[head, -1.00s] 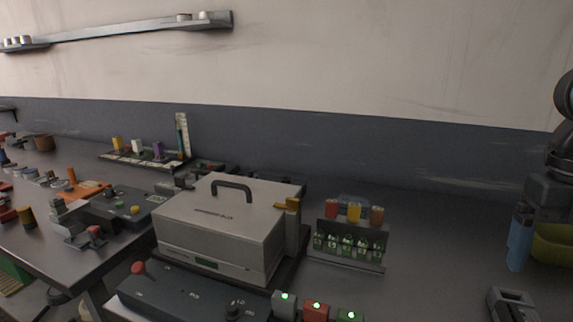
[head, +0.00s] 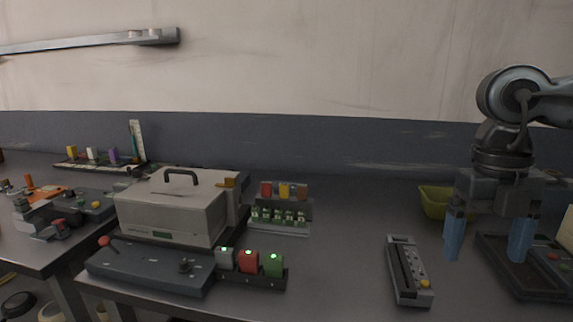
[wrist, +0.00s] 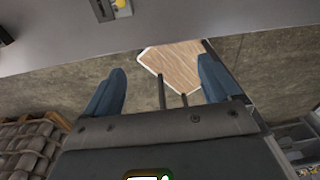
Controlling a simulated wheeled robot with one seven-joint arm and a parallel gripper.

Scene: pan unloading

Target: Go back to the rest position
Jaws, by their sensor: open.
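My gripper (head: 487,240) hangs at the right of the head view, with its two blue fingers spread apart and nothing between them. It is in front of the yellow-green bin (head: 432,203) and above the right part of the table. In the wrist view my gripper (wrist: 162,88) also shows open and empty, with the floor beyond its fingers. A wooden board with a white edge (wrist: 173,66) shows between and beyond the fingers in that view.
A grey box with a handle (head: 172,208) stands on the table at left. A control panel (head: 150,268) and lit coloured blocks (head: 248,262) lie in front of it. A grey device with a yellow button (head: 408,270) and a dark tray (head: 520,275) are near my gripper.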

